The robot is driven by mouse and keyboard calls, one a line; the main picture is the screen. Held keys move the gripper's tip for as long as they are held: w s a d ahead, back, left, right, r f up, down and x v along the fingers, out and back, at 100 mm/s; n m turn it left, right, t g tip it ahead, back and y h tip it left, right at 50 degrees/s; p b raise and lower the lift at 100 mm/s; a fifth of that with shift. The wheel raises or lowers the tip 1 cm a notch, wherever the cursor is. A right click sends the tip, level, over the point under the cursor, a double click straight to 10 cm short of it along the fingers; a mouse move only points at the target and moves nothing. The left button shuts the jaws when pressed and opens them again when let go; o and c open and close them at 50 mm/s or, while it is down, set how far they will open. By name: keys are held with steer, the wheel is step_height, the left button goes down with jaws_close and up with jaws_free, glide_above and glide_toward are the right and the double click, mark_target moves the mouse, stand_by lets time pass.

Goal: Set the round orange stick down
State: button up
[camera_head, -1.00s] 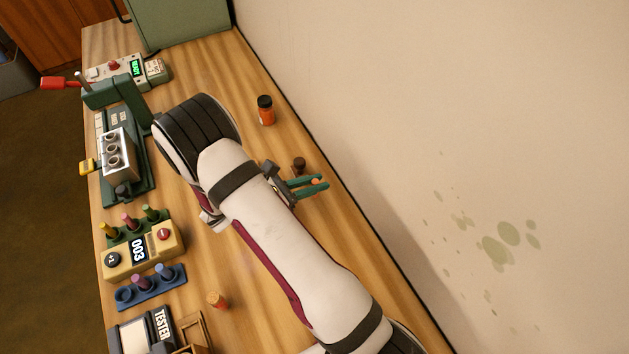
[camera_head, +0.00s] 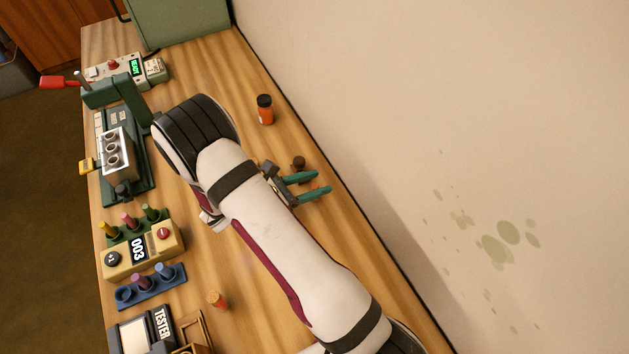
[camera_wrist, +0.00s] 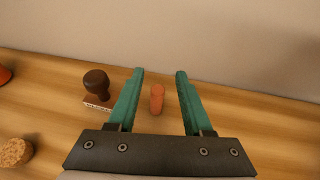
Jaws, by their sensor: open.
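The round orange stick (camera_wrist: 157,98) shows in the wrist view between the two teal fingers of my gripper (camera_wrist: 160,72). It appears to stand upright on the wooden table, with a gap on each side. In the head view my gripper (camera_head: 324,181) is low over the table near the wall, its fingers spread apart.
A dark-handled stamp (camera_wrist: 96,85) stands just left of my fingers in the wrist view. A cork-like piece (camera_wrist: 15,152) is at lower left. An orange jar with a black lid (camera_head: 265,110) stands farther along the table. The wall (camera_head: 430,120) is close behind.

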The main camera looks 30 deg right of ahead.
steer(key=v, duration=1.1)
steer(key=shift+a+r, duration=0.15)
steer(key=shift+r, duration=0.15)
steer(key=shift+s+a+r, duration=0.1)
steer(key=shift+s+r, duration=0.05)
steer(key=shift+r, duration=0.1)
steer(key=s+d+r+m+g+y, duration=0.45)
steer(key=s+r+m, duration=0.35)
steer(key=s+m, duration=0.25)
steer(key=s+a+r+m+t+y, duration=0.2)
steer(key=s+a+r+m+y, duration=0.2)
steer(key=s+a+m+y, duration=0.3)
steer(key=s+m+y, duration=0.3)
steer(key=m, duration=0.4)
steer(key=shift+s+a+y, duration=0.35)
steer(key=shift+s, duration=0.05)
